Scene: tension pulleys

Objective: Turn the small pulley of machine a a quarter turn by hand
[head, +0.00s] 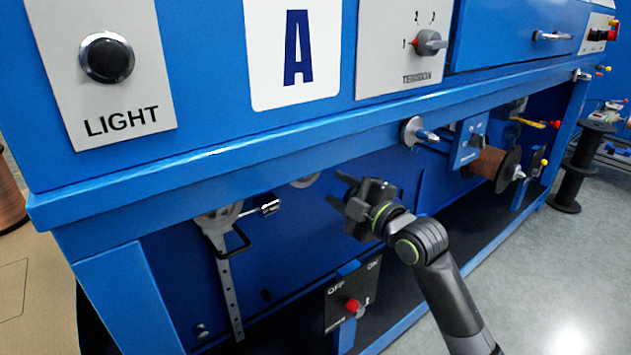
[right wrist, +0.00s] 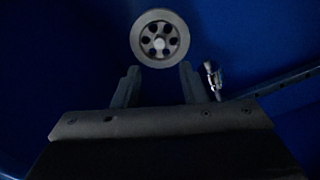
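Machine a carries a white panel with a blue letter A (head: 295,48) in the head view. In the right wrist view a small grey pulley (right wrist: 160,42) with a ring of dark holes around a pale hub faces me. It is just beyond the fingertips, centred between them. In the head view a grey round edge (head: 305,182) under the blue ledge appears to be this pulley, mostly hidden. My right gripper (head: 337,190) is open and empty under the ledge, to the right of it; its spread fingers also show in the right wrist view (right wrist: 159,70). My left gripper is not in view.
A perforated metal arm (head: 228,290) hangs from a grey round part at the left. An OFF/ON switch box (head: 352,297) sits below my gripper. The blue ledge (head: 300,148) overhangs the recess. A copper wire spool (head: 490,168) is to the right.

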